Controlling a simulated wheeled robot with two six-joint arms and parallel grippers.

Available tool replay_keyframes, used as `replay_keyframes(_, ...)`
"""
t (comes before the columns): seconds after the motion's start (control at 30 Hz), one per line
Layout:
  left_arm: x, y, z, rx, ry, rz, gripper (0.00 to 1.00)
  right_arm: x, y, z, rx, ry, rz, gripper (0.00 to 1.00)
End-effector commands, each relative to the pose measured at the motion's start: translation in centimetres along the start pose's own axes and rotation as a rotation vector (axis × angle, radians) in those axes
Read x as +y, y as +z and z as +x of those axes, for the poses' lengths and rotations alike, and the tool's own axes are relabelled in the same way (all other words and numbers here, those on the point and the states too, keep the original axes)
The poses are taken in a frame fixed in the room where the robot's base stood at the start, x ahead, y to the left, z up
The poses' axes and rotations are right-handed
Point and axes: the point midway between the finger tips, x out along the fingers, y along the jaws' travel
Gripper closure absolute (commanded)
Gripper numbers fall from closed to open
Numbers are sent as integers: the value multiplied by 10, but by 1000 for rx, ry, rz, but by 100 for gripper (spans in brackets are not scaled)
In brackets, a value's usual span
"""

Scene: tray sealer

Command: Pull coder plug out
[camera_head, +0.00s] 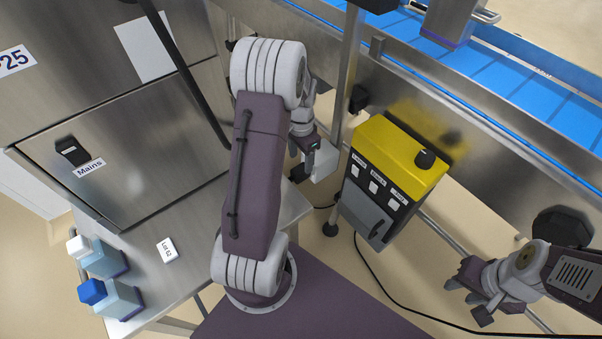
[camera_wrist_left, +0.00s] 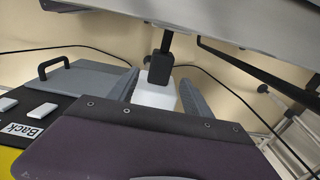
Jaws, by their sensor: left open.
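In the left wrist view a black plug (camera_wrist_left: 160,66) with a dark stem or cable above it stands at the end of a white block (camera_wrist_left: 154,96). I take the black plug for the coder plug. My left gripper (camera_wrist_left: 160,97) is open, with one grey finger on each side of the white block. I cannot tell whether either finger touches it. In the head view my left gripper (camera_head: 304,160) is partly hidden by its arm, beside the white block (camera_head: 325,161), left of the control box. My right gripper (camera_head: 468,293) hangs at the lower right, away from the plug; its opening is unclear.
The yellow-topped control box (camera_head: 385,160) with switches and a black knob stands close right of my left gripper. A blue conveyor (camera_head: 510,75) runs behind. A steel cabinet (camera_head: 130,150) and a bench are left. Black cables cross the floor.

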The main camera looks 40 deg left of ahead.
Motion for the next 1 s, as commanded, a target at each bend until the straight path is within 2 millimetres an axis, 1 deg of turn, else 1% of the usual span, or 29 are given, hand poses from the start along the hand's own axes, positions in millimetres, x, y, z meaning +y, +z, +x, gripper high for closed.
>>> replay_keyframes(0.03, 1, 1, 17, -3, 2, 0, 42, 0, 1, 9, 0, 0, 0, 64)
replay_keyframes(0.1, 1, 0, 32, -3, 2, 0, 42, 0, 2, 14, 0, 0, 0, 64)
replay_keyframes(0.2, 1, 0, 50, -2, 2, 0, 42, 0, 2, 20, 0, 0, 0, 64)
replay_keyframes(0.3, 0, 0, 61, -1, 1, 0, 42, 0, 2, 24, 0, 0, 0, 64)
replay_keyframes(0.4, 0, 0, 66, 0, 0, -1, 42, 0, 3, 25, 0, 0, 0, 64)
replay_keyframes(0.63, 0, 0, 66, 1, 0, -1, 42, 0, 3, 24, 0, 0, 0, 64)
replay_keyframes(0.67, 0, 0, 66, 1, 0, -1, 47, 0, 3, 24, 0, 0, 0, 64)
replay_keyframes(0.7, 0, 0, 66, 1, 0, -1, 58, 0, 3, 24, 0, 0, 0, 64)
replay_keyframes(0.77, 0, 0, 66, 1, 0, -1, 75, 0, 3, 24, 0, 0, 0, 64)
replay_keyframes(0.8, 0, 0, 65, 1, 0, -1, 86, 0, 3, 24, 0, 0, 0, 64)
replay_keyframes(0.83, 0, 0, 65, 1, 0, -1, 95, 0, 3, 24, 0, 0, 0, 64)
replay_keyframes(0.87, 0, 0, 65, 1, 0, -1, 100, 0, 3, 24, 0, 0, 0, 64)
replay_keyframes(1.0, 0, 0, 65, 1, 0, -1, 100, 0, 3, 24, 0, 0, 0, 64)
